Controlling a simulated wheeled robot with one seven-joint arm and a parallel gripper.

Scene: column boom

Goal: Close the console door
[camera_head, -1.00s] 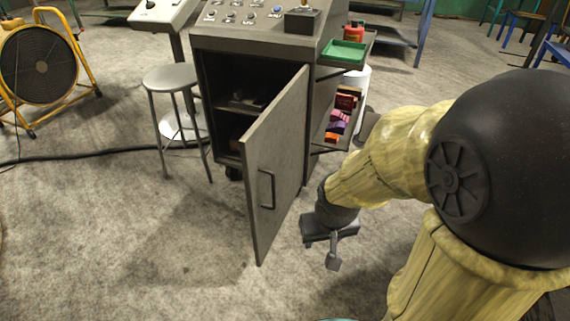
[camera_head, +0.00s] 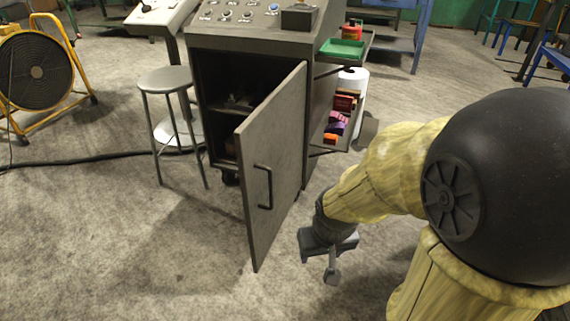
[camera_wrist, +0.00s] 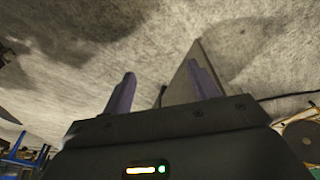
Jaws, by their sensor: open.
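The console (camera_head: 262,42) is a grey cabinet with a knobbed panel on top. Its door (camera_head: 275,150) stands wide open, hinged at the right side of the opening and swung out toward me. A dark bar handle (camera_head: 264,187) is on the door's face. My gripper (camera_head: 331,272) is to the right of the door, low and apart from it in the head view. In the wrist view its two purple fingers (camera_wrist: 159,92) are spread with nothing between them. The door (camera_wrist: 186,84) shows there behind the fingers, seen nearly edge-on.
A grey stool (camera_head: 166,80) stands left of the console. Side shelves hold a green tray (camera_head: 342,48) and colored boxes (camera_head: 336,122). The floor before the door is clear.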

